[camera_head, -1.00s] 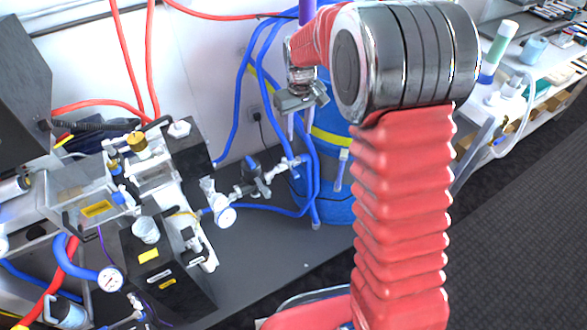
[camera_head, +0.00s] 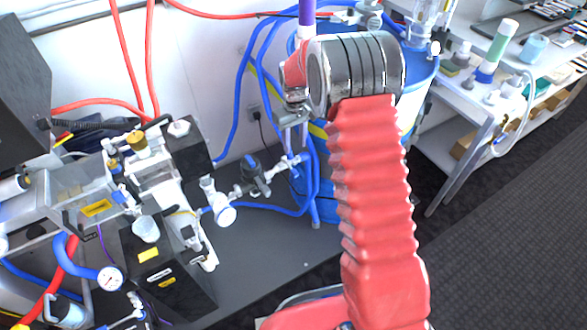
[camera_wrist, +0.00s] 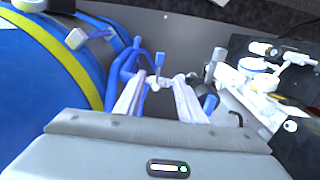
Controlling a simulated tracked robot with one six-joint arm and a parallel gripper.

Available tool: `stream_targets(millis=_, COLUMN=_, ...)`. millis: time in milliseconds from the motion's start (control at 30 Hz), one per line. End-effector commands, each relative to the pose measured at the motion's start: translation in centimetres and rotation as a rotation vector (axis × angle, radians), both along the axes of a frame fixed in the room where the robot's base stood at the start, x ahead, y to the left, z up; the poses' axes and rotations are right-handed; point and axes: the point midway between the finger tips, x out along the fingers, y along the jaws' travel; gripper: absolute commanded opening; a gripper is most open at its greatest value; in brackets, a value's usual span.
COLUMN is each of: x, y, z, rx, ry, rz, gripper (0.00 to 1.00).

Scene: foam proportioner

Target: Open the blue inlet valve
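The silver inlet pipe fittings (camera_head: 255,178) run between a pressure gauge (camera_head: 225,215) and the blue hoses near the barrel. In the wrist view a small valve with a blue handle (camera_wrist: 160,60) stands just beyond my fingertips. A second blue lever (camera_wrist: 210,103) sits on a dark fitting to the right of the fingers. I cannot tell for certain which is the inlet valve. My gripper (camera_wrist: 157,97) is open and empty, its two pale fingers apart. In the head view my gripper (camera_head: 293,138) hangs above the right end of the fittings, partly hidden by my arm.
A large blue barrel with a yellow band (camera_wrist: 65,45) stands close to the left of my gripper in the wrist view. Blue hoses (camera_head: 312,180) run beside the fittings. The proportioner equipment (camera_head: 150,190) fills the left.

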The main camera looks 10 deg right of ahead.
Motion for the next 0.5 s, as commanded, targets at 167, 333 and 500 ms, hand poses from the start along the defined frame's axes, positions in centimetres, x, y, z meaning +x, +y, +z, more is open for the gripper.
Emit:
stream_targets(millis=167, x=-0.1, y=0.0, z=-1.6, rx=0.0, ry=0.003, rz=0.0, gripper=0.36)
stream_targets(millis=333, x=-0.1, y=0.0, z=-4.1, rx=0.0, ry=0.004, rz=-0.001, gripper=0.36)
stream_targets(millis=500, x=-0.1, y=0.0, z=-6.7, rx=0.0, ry=0.004, rz=-0.001, gripper=0.36)
